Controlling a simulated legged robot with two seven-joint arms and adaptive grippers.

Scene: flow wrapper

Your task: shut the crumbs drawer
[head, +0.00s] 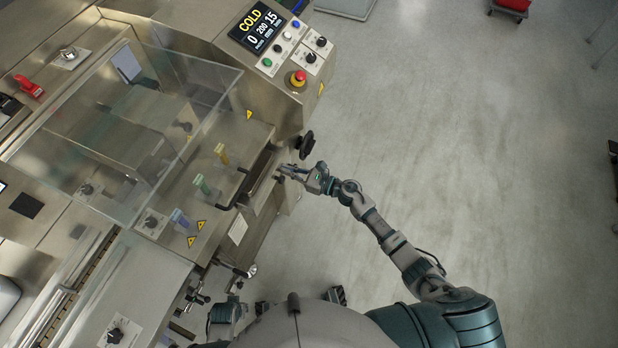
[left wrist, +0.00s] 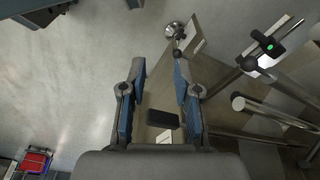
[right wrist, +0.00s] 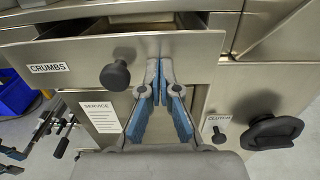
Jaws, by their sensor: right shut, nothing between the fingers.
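The crumbs drawer (right wrist: 60,53) is a steel drawer with a CRUMBS label and a round black knob (right wrist: 115,75). It stands pulled out, with part of its inside showing above the front panel in the right wrist view. In the head view the drawer (head: 262,192) sticks out of the machine's side. My right gripper (right wrist: 166,66) is shut and empty, its fingertips at the drawer front, right of the knob; I cannot tell whether they touch. It also shows in the head view (head: 283,173). My left gripper (left wrist: 160,72) is open and empty, away from the drawer, low beside the machine.
A SERVICE panel (right wrist: 98,115) lies below the drawer. A CLUTCH knob (right wrist: 219,135) and a black handwheel (right wrist: 273,131) are to its right. A clear guard (head: 130,130) covers the machine top. The floor (head: 440,120) to the right is open.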

